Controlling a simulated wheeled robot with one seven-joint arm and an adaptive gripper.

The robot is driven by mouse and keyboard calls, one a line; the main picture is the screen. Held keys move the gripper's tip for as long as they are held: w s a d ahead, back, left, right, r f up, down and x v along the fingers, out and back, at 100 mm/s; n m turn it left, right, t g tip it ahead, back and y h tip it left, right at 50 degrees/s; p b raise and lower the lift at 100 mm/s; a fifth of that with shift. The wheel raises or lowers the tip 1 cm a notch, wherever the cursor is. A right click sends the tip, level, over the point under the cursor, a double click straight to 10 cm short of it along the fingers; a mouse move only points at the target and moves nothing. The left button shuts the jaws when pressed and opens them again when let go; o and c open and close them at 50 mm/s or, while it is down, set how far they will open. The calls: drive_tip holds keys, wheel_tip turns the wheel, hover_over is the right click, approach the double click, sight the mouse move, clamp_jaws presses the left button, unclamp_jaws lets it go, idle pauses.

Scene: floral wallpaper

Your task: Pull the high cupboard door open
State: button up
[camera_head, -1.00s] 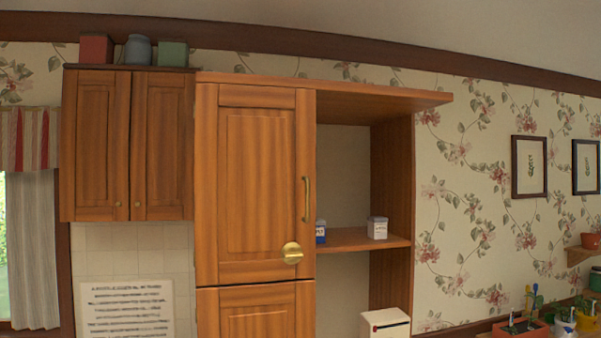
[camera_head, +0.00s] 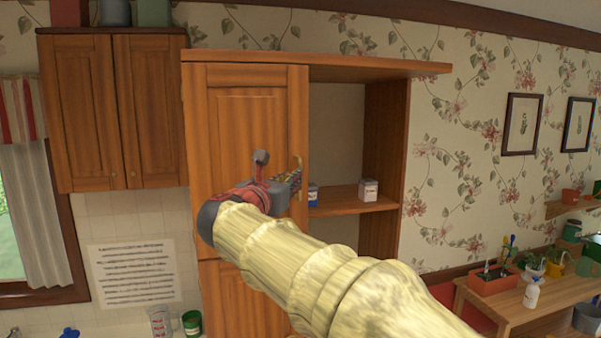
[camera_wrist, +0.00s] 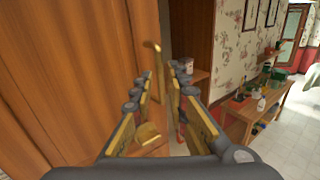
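The high cupboard door (camera_head: 238,110) is orange-brown wood and looks shut. Its upright brass handle (camera_head: 298,165) is near the right edge, partly hidden by my gripper in the head view. My gripper (camera_head: 280,178) is in front of the door's lower right part, close to the handle. In the wrist view my gripper (camera_wrist: 160,85) is open, its fingers apart. The handle (camera_wrist: 159,70) shows beyond and between the fingertips, not clamped. A brass piece (camera_wrist: 147,134) shows lower between the fingers; I cannot tell whether it belongs to the handle.
Open shelves (camera_head: 345,200) with small canisters adjoin the door's right side. A smaller two-door cupboard (camera_head: 112,115) hangs at left. A wooden table (camera_head: 510,310) with plant pots stands at right. My pale arm covers the lower middle of the head view.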

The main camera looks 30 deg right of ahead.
drive_tip(key=p, duration=0.2)
hover_over(300, 198)
drive_tip(key=shift+w+d+f, duration=0.1)
drive_tip(key=shift+w+d, duration=0.1)
drive_tip(key=shift+w, duration=0.15)
drive_tip(key=shift+c, duration=1)
clamp_jaws()
